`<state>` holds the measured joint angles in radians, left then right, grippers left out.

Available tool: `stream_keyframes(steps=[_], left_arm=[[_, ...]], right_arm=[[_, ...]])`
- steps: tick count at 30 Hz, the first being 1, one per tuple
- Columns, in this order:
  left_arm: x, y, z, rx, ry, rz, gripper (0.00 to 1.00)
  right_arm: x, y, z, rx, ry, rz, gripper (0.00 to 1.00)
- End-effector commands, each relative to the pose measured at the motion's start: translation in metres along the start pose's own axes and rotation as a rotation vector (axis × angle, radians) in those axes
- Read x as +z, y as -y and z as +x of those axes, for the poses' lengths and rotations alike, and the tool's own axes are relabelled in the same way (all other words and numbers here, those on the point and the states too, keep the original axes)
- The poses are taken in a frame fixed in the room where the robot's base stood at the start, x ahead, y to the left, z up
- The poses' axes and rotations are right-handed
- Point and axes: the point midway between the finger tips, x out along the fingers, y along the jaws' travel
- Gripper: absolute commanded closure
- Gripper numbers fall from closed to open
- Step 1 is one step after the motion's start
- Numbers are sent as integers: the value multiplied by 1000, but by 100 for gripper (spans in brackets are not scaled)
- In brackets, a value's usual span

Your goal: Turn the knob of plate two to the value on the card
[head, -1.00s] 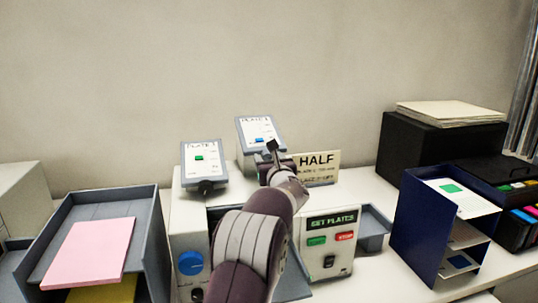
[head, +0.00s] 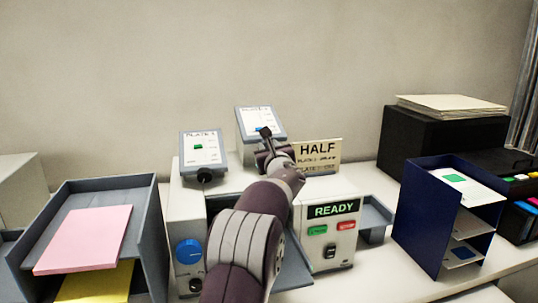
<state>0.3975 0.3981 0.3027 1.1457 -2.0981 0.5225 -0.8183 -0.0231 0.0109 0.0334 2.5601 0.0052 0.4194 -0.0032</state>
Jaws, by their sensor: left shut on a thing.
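The plate two panel (head: 254,116) stands tilted at the back of the machine; my left arm covers its lower part. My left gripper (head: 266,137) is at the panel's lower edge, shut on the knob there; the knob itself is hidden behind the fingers. The card (head: 318,152) behind the machine reads HALF, with smaller lines below that are hard to read. The plate 1 panel (head: 202,146) stands to the left with a green mark and a dark knob (head: 204,175) below. The machine's display (head: 333,210) reads READY. My right gripper is out of view.
A grey tray (head: 150,215) with pink and yellow paper stands at the left. A blue rack (head: 424,215) stands at the right. A black box (head: 402,140) with paper on top is behind it. The machine has green and red buttons (head: 346,226).

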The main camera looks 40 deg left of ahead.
Motion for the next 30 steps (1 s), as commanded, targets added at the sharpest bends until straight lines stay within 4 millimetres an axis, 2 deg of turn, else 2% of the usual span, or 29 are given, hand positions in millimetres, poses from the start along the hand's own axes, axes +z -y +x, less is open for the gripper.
stream_keyframes(steps=[3,4,6,17,20,24,30], left_arm=[[0,0,0,0,-3,0,99],[0,0,0,0,-3,0,62],[0,0,0,0,-3,0,43],[-2,0,-6,-1,-2,1,43],[-4,0,-22,-2,0,-1,43],[-6,0,-60,-3,0,-1,43],[-4,0,-108,-3,-2,-1,43]], right_arm=[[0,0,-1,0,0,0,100],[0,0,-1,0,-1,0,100],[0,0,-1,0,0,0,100],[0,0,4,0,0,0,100],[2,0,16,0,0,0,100],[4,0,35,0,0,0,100],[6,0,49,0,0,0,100]])
